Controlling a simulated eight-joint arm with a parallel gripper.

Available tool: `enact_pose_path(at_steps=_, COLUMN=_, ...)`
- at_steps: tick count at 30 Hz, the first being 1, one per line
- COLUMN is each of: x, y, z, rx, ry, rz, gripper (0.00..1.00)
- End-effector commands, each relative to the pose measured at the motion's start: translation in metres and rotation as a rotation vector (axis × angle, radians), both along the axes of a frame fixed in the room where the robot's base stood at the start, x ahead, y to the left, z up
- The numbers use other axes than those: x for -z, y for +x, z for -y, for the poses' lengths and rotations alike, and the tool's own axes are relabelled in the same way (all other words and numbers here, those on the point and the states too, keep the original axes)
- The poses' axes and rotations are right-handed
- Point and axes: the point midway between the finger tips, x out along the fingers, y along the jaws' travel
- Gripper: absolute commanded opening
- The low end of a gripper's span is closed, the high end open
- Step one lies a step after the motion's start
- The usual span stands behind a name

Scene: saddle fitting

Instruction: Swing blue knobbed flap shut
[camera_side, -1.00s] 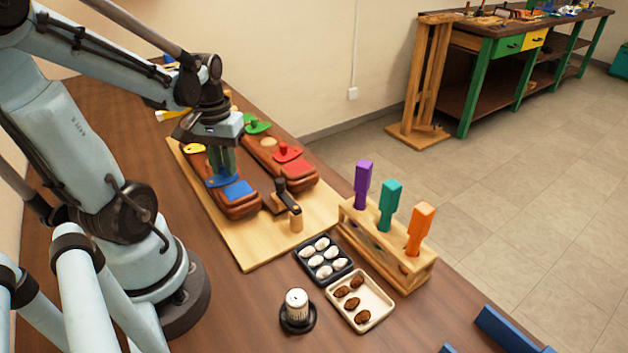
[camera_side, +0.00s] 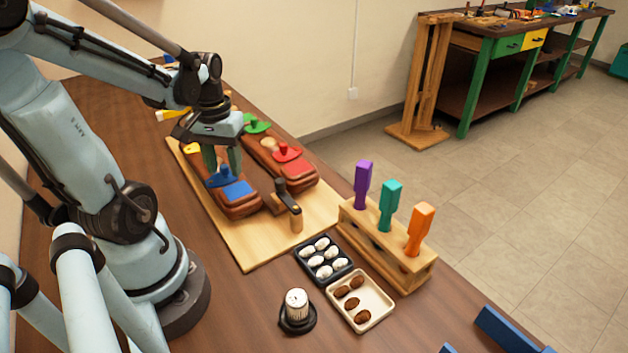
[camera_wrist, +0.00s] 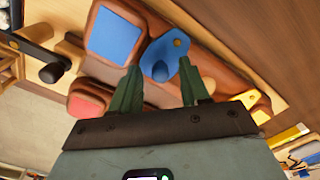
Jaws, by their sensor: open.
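The blue flap with its knob (camera_side: 222,176) sits on the near brown saddle block, beside a blue square patch (camera_side: 237,190). In the wrist view the blue flap (camera_wrist: 167,56) is swung away from the blue patch (camera_wrist: 116,37), which lies uncovered. My gripper (camera_side: 223,158) is open just above the flap. In the wrist view its green fingers (camera_wrist: 160,85) are spread apart, with the blue knob between and beyond their tips. Nothing is held.
A red flap (camera_side: 287,152) and a green flap (camera_side: 257,125) are on the farther block. A black-topped wooden post (camera_side: 290,208) stands on the board. The rack (camera_side: 385,245) with coloured handles and two small trays stand to the right.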

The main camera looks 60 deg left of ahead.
Motion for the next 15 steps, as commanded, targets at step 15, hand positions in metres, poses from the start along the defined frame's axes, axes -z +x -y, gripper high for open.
enact_pose_path(at_steps=15, x=-0.055, y=0.000, z=0.000, rx=0.000, ry=0.000, rz=0.000, gripper=0.45)
